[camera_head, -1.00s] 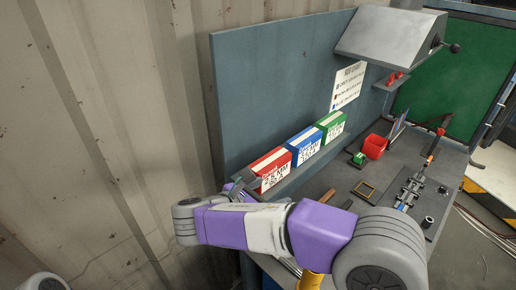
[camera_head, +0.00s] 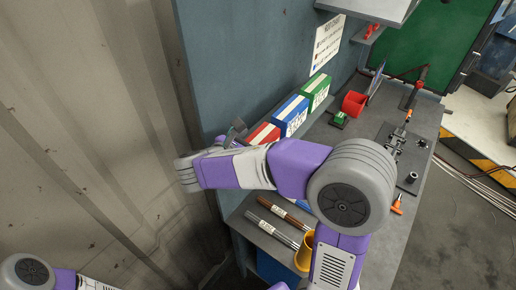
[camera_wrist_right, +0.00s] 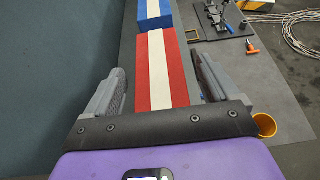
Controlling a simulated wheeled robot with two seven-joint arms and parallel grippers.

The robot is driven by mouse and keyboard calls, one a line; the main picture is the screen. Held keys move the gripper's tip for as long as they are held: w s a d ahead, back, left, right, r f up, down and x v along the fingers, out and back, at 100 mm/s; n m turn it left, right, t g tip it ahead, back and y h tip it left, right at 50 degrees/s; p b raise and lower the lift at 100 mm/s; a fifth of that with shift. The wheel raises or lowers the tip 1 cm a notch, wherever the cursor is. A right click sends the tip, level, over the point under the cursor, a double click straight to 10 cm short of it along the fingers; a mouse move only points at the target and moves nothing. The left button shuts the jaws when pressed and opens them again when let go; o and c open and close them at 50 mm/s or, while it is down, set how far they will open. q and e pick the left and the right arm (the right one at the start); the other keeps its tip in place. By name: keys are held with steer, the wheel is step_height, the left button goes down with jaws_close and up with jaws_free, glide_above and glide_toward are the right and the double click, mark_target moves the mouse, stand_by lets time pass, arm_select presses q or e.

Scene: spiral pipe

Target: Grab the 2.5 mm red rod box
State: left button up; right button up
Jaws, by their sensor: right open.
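The red rod box (camera_head: 262,136) stands on a narrow shelf along the blue-grey back panel, partly hidden by my right arm in the head view. In the right wrist view the red box (camera_wrist_right: 176,72), with a white stripe down its top, lies between the two open fingers of my right gripper (camera_wrist_right: 160,90). The left finger is beside its left side and the right finger beside its right side; I cannot tell if they touch it. My right gripper (camera_head: 232,134) is mostly hidden by its own wrist in the head view. Part of my left arm shows at the lower left; its gripper is out of view.
A blue box (camera_head: 291,116) and a green box (camera_head: 317,91) stand in line behind the red one. The workbench holds a red bin (camera_head: 354,104), a yellow cup (camera_head: 304,252) and metal rods (camera_head: 272,232). The back panel (camera_head: 235,60) runs close along the boxes.

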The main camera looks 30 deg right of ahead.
steer(key=shift+w+d+f, duration=0.1)
steer(key=shift+d, duration=0.1)
jaws_close()
stand_by(0.4)
